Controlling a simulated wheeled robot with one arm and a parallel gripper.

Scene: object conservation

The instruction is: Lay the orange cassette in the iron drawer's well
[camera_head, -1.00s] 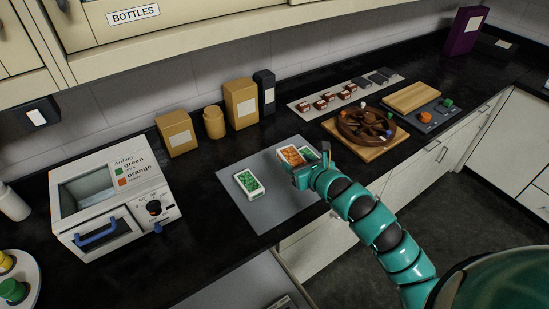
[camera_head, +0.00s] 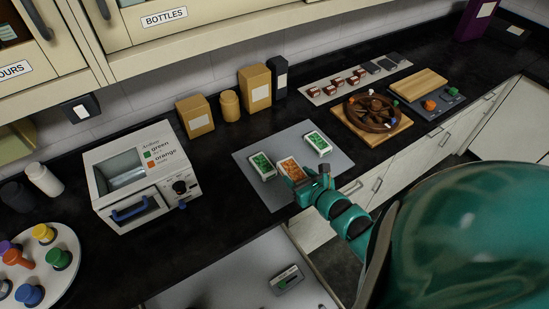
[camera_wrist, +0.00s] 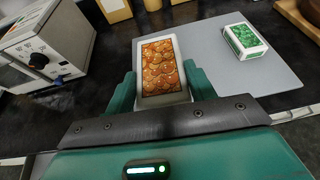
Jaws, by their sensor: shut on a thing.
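The orange cassette (camera_head: 289,169) is a white-edged block with an orange patterned face. My gripper (camera_head: 308,183) is shut on it, with a teal finger on each side in the wrist view (camera_wrist: 160,82). The cassette appears over the grey mat (camera_head: 250,148), between two green cassettes; I cannot tell its exact height. One green cassette (camera_head: 262,166) lies left of it and another (camera_head: 318,144) right of it. A pulled-out drawer (camera_head: 225,280) with a grey floor shows at the bottom.
A white machine (camera_head: 140,180) with green and orange labels stands left of the mat. Boxes (camera_head: 255,88) line the wall. A wooden board with a brown wheel (camera_head: 372,113) is at the right. A round tray of coloured knobs (camera_head: 68,240) is at lower left.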

